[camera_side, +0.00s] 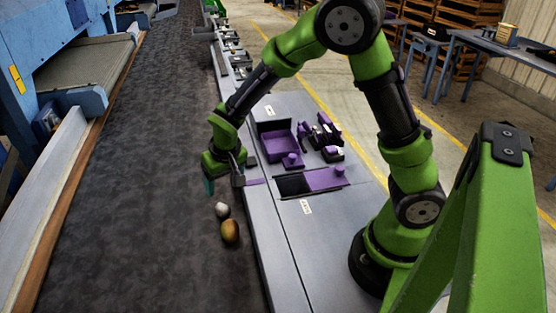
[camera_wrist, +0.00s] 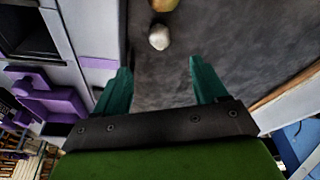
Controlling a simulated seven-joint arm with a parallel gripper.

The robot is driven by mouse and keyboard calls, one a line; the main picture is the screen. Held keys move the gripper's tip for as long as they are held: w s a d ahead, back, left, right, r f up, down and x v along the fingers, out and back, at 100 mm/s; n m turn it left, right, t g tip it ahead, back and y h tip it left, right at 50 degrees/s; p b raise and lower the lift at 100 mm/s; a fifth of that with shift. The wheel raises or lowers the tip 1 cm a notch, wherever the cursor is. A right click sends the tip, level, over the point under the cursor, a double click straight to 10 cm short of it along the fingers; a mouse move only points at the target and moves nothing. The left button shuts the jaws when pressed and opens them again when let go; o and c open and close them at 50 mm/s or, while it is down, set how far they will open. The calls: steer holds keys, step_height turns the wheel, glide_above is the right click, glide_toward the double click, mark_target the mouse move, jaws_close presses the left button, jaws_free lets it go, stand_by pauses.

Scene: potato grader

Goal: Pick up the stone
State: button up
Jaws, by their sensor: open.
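A pale, roundish stone (camera_side: 222,210) lies on the dark belt near the belt's right edge in the side view. It also shows in the wrist view (camera_wrist: 159,37), at the top and ahead of the fingertips. A brown potato (camera_side: 230,231) lies right beside the stone; its lower edge shows at the top of the wrist view (camera_wrist: 164,5). My gripper (camera_side: 222,184) is above the belt, a little farther up it than the stone. In the wrist view its two teal fingers (camera_wrist: 160,75) are spread with nothing between them.
A grey ledge (camera_side: 258,217) borders the belt on the right. It carries a purple tray (camera_side: 281,147), a purple-lidded bin (camera_side: 325,179) and small black and purple parts (camera_side: 322,135). A pale rail with a wooden edge (camera_side: 75,180) borders the left. The belt (camera_side: 130,200) is otherwise clear nearby.

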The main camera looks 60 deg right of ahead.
glide_above(222, 207)
steer(key=s, duration=0.2)
steer(key=f, duration=0.7)
steer(key=shift+a+f, duration=0.25)
steer(key=shift+a, duration=0.1)
steer(key=x, duration=0.5)
steer(key=shift+w+d+f, duration=0.15)
steer(key=shift+w+f, duration=0.1)
steer(key=shift+w, duration=0.05)
steer(key=c, duration=1.2)
